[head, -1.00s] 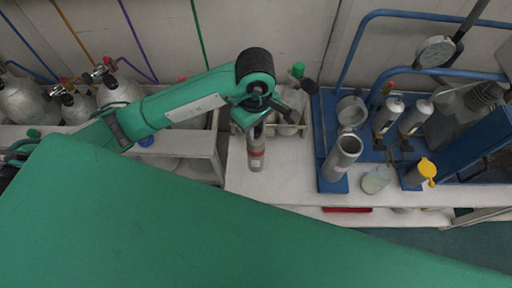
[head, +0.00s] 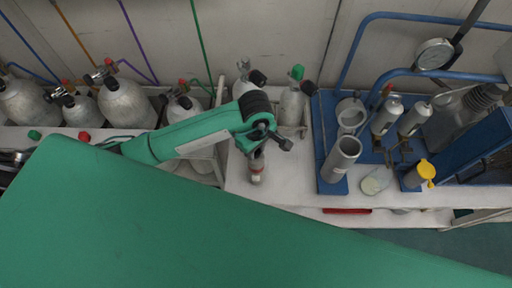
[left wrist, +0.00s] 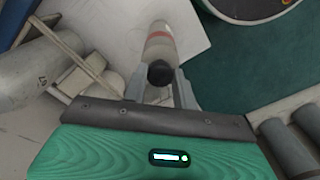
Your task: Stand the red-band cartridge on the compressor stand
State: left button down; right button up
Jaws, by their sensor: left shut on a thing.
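The red-band cartridge (head: 256,176) is a grey cylinder with a red band, held roughly upright above the white bench, left of the blue compressor stand (head: 332,187). My left gripper (head: 257,154) is shut on its upper part. In the left wrist view, the cartridge (left wrist: 160,45) shows its dark end between the fingers of the left gripper (left wrist: 162,92) and its red band farther along. I cannot tell whether its base touches the bench. The stand carries an open grey tube (head: 342,158), tilted in the picture. My right gripper is out of view.
Grey cylinders (head: 127,100) stand at the left, and a green-topped bottle (head: 292,103) stands in a rack behind the gripper. A small clear jar (head: 376,181) and a yellow-capped part (head: 422,172) are at the right. The bench strip (head: 290,180) between cartridge and stand is clear.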

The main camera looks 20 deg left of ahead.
pick_arm(q)
jog(key=shift+f, duration=0.1)
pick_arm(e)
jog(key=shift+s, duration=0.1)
pick_arm(q)
jog(key=c, duration=1.3)
grip_release()
jog(key=shift+o, duration=0.9)
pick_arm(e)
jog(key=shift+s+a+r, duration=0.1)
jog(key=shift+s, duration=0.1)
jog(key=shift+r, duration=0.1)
pick_arm(q)
jog(key=shift+r, duration=0.5)
notch_tip(320, 180, up, 5)
jog(key=shift+w+r+b, duration=0.1)
jog(key=shift+b, duration=0.25)
notch_tip(320, 180, up, 6)
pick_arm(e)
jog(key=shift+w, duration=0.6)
